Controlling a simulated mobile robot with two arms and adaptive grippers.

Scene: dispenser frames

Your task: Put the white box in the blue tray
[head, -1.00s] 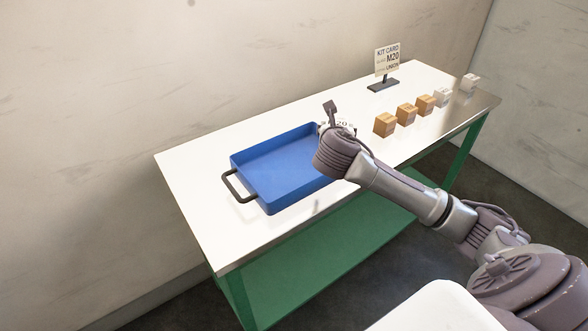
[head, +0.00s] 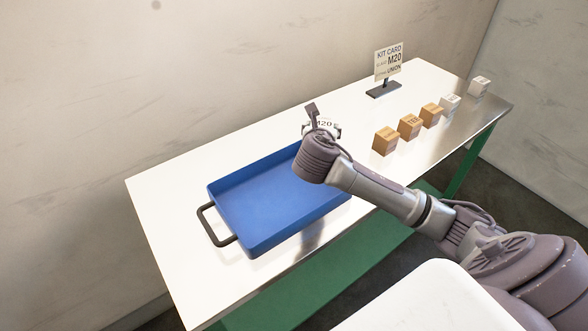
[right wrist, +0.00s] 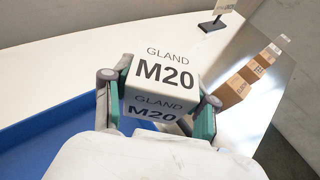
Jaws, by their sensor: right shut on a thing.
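The white box (head: 323,125), printed "GLAND M20", is held by my right gripper (head: 321,131) near the back right corner of the blue tray (head: 262,240). In the right wrist view the right gripper (right wrist: 158,92) has a finger on each side of the white box (right wrist: 166,66). The blue tray (right wrist: 50,142) shows there at lower left, below the box. The tray floor looks empty where visible; my arm hides its right back part. How high the box is above the table is hard to tell. My left gripper is not in view.
On the right of the white table (head: 160,200), several boxes stand in a row: brown ones (head: 386,140) nearer and two white ones (head: 449,106) farther. A kit card on a stand (head: 388,62) is behind them. The table left of the tray is clear.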

